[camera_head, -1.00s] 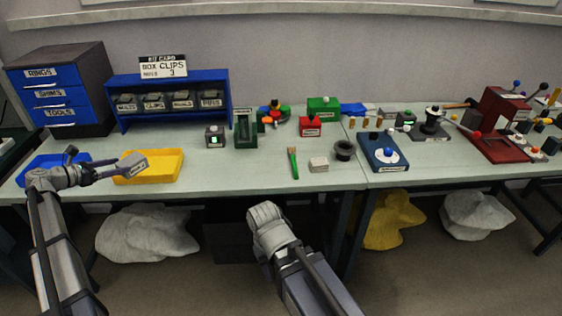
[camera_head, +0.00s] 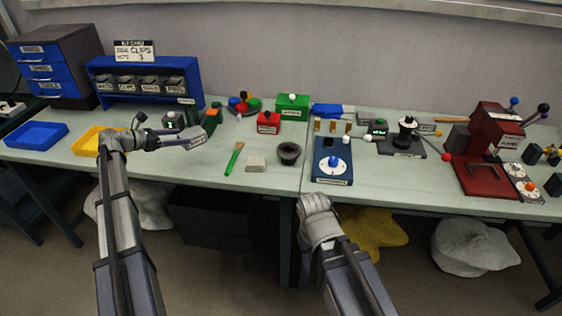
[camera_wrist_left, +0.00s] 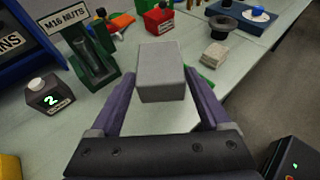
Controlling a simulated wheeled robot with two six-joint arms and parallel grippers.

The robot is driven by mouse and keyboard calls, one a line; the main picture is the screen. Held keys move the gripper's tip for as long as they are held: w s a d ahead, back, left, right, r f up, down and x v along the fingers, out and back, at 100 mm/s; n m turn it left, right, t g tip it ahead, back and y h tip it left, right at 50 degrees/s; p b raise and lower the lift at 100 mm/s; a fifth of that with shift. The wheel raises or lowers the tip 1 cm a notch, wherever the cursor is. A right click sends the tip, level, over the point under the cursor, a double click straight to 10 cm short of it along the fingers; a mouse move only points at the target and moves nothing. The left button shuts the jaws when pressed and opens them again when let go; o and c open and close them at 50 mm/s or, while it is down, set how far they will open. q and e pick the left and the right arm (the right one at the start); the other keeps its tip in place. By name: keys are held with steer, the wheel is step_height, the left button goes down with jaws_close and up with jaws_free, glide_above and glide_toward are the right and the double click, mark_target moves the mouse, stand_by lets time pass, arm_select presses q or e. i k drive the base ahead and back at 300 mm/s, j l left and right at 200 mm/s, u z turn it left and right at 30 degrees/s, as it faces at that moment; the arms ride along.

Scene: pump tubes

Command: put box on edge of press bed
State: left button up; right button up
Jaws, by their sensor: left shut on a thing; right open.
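The red press (camera_head: 494,138) stands at the far right of the bench. Its flat red bed (camera_head: 467,181) is at the front, well away from the box. Of my right arm I see the forearm and the rounded wrist end in front of the bench; its fingers are hidden.
Near the box are a green brush (camera_head: 234,158), a pale block (camera_head: 255,164) and a dark cup (camera_head: 289,152). A blue dial fixture (camera_head: 332,174) and a black post fixture (camera_head: 404,138) stand between them and the press. The bench front strip is mostly clear.

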mark_target(490, 187)
steer(key=l, duration=0.6)
steer(key=i+l, duration=0.15)
steer(key=l, duration=0.45)
steer(key=i, duration=0.4)
